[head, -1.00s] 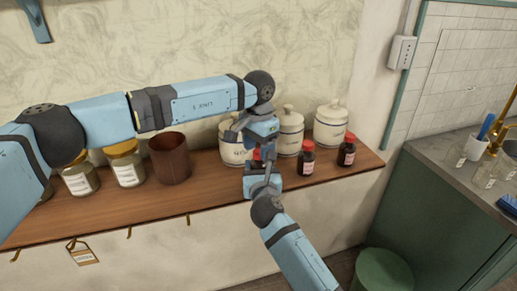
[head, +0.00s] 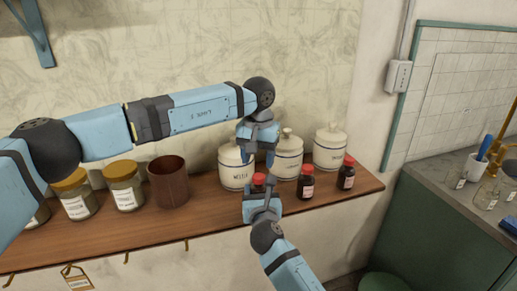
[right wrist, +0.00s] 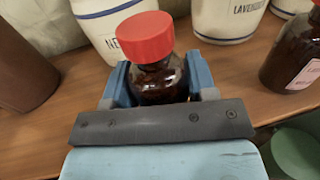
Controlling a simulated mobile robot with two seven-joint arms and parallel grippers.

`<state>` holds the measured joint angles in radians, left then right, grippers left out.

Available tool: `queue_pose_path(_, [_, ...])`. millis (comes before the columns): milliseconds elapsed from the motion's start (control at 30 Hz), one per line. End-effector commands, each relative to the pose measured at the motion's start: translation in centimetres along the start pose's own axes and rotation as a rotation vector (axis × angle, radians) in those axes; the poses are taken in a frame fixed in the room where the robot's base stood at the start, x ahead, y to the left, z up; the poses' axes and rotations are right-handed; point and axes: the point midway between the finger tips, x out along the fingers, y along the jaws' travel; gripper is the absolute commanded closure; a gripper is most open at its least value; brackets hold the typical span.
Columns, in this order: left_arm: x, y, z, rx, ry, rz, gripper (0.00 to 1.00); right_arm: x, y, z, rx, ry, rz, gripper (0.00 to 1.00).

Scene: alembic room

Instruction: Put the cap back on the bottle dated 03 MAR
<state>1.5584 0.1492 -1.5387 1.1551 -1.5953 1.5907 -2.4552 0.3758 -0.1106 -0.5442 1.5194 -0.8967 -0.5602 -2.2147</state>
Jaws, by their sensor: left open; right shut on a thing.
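A dark brown bottle (right wrist: 160,82) stands between the fingers of my right gripper (head: 261,187), which is shut on it; the fingers also show in the right wrist view (right wrist: 158,88). A red cap (right wrist: 145,38) sits on top of this bottle's neck; it also shows in the head view (head: 258,179). I cannot tell whether it is fully tightened. The bottle's label and date are hidden. My left gripper (head: 257,162) is open, pointing down just above the red cap, with nothing between its fingers.
Two more red-capped bottles, a nearer one (head: 306,186) and a farther one (head: 346,176), stand to the right on the wooden shelf (head: 215,216). Cream canisters (head: 287,160) stand close behind. A brown cup (head: 170,183) and yellow-lidded jars (head: 124,187) are at left.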

Motion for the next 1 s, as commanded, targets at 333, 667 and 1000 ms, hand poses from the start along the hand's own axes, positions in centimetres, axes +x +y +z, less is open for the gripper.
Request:
queue_pose_path(333, [-0.7, 0.1, 0.0, -0.768, -0.001, 0.000, 0.45, 0.0, 0.0, 0.0, 0.000, 0.000, 0.000, 1.00])
queue_pose_path(667, [-1.3, 0.1, -0.1, -1.505, 0.000, 0.000, 0.45, 0.0, 0.0, 0.0, 0.000, 0.000, 0.000, 1.00])
queue_pose_path(1000, [-1.9, 0.1, -0.1, -2.264, -0.001, -0.001, 0.45, 0.0, 0.0, 0.0, 0.000, 0.000, 0.000, 1.00])
